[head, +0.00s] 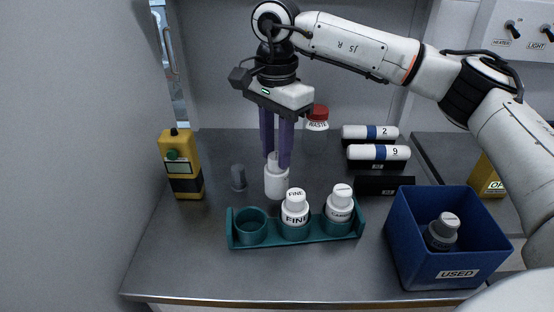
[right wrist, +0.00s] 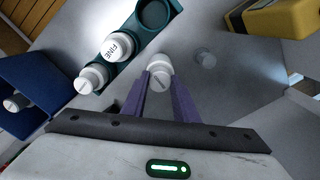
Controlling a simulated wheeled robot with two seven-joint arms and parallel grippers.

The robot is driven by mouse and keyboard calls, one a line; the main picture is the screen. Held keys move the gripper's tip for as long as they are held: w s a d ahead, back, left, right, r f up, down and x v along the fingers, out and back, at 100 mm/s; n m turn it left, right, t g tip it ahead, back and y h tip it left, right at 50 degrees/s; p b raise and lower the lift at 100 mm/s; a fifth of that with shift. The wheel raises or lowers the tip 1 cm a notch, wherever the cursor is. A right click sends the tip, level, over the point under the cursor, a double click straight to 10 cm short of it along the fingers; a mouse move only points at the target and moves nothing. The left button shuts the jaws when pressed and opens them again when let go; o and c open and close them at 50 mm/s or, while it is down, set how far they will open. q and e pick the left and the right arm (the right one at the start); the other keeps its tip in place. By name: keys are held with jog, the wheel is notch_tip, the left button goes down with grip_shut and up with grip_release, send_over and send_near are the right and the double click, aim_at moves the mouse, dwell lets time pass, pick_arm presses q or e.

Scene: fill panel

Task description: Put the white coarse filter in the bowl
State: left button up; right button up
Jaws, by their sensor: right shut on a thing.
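My right gripper (head: 277,162) points down and is shut on the cap of a white filter (head: 276,184), which is upright behind the teal rack. I cannot tell whether its base touches the counter. No label on it is readable. The right wrist view also shows this filter (right wrist: 158,63) between the purple fingers (right wrist: 157,75). The rack's left bowl (head: 250,239) is teal, round and empty. The middle bowl holds a white bottle-shaped filter marked FINE (head: 295,210). The right bowl holds another white filter (head: 340,205) whose label is hard to read. My left gripper is not in view.
A small grey cylinder (head: 238,178) and a yellow meter (head: 180,163) stand left. A red-capped WASTE bottle (head: 317,122) and numbered cylinders (head: 370,134) are behind.

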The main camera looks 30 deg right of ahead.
aim_at(276, 155)
notch_tip(276, 155, down, 3)
jog(key=shift+r, duration=0.2)
jog(key=shift+f, duration=0.25)
jog(key=o, duration=1.1)
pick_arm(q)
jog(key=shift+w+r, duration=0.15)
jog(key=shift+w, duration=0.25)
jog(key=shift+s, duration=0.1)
